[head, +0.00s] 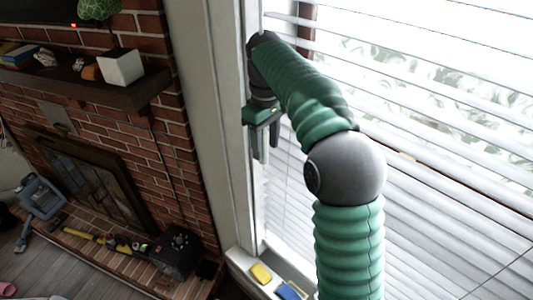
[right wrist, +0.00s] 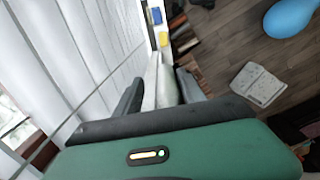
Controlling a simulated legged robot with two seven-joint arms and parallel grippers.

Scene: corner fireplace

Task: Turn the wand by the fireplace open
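White horizontal blinds (head: 430,110) cover the window beside the brick fireplace. I cannot clearly pick out the wand; a thin pale vertical line (head: 285,192) hangs in front of the slats below my right gripper, and I cannot tell whether it is the wand or a cord. My right gripper (head: 266,150) points down at the window's left edge, close to the frame. In the right wrist view its dark fingers (right wrist: 160,92) are apart, with a pale upright strip showing between them, perhaps window frame or wand. My left gripper is not in view.
A brick fireplace (head: 100,155) with a wooden mantel (head: 90,90) stands left. A yellow object (head: 261,273) and a blue one (head: 288,291) lie on the sill. A black box (head: 178,250) sits on the hearth. A blue ball (right wrist: 290,17) and paper (right wrist: 258,84) are on the floor.

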